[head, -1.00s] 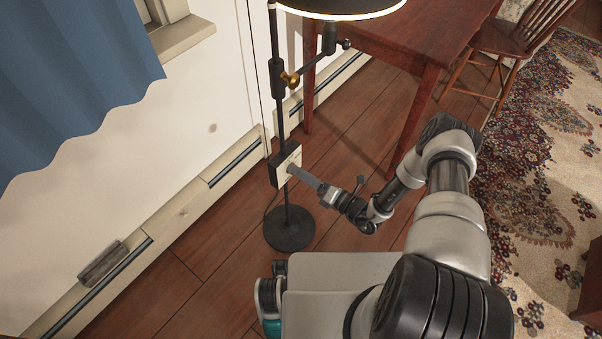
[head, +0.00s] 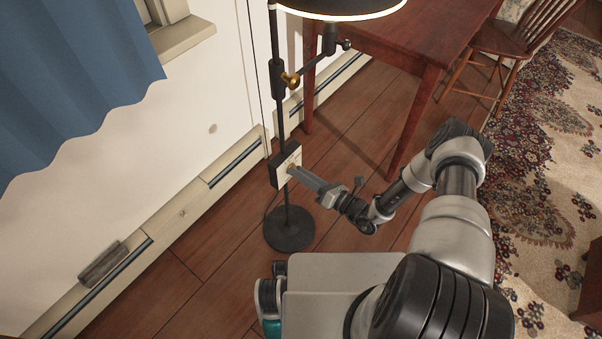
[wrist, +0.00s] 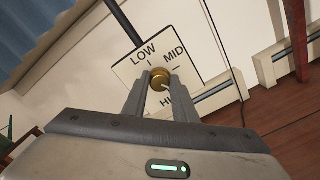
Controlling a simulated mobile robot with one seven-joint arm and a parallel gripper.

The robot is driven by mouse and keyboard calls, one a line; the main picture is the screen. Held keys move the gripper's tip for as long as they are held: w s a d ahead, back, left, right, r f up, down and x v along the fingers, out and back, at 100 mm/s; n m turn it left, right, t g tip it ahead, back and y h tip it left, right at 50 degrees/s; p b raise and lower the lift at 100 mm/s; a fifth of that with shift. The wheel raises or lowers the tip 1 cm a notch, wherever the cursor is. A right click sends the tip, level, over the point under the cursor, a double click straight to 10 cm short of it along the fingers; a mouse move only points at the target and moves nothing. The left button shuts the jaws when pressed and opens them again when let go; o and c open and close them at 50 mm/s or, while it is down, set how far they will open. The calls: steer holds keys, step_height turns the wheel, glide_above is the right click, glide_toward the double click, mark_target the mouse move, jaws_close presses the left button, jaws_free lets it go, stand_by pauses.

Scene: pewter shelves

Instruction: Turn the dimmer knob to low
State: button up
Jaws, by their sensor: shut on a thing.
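The dimmer is a pale plate (wrist: 176,62) marked LOW, MID and HI, on a dark box on the lamp's pole. The brass dimmer knob (wrist: 160,76) sits at its middle. A pale mark shows on the knob's lower part, towards HI; I cannot tell its exact setting. My gripper (wrist: 160,82) is shut on the knob, one finger on each side, partly covering HI. In the head view, my gripper (head: 293,170) reaches the plate from the right. The floor lamp (head: 277,105) stands upright on a round black base (head: 289,229), its shade's rim glowing.
A wooden table (head: 425,40) and a chair (head: 510,40) stand behind and to the right. A baseboard heater (head: 180,212) runs along the wall on the left. A blue curtain (head: 75,80) hangs at upper left. A patterned rug (head: 545,190) lies at right.

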steer(key=shift+s+a+f+n+p, duration=0.15)
steer(key=shift+n+p, duration=1.35)
steer(key=shift+n, duration=5.8)
steer(key=shift+s+f+n+p, duration=0.1)
steer(key=shift+n+p, duration=1.4)
steer(key=shift+n, duration=5.8)
steer(key=o, duration=1)
steer(key=shift+o, duration=0.2)
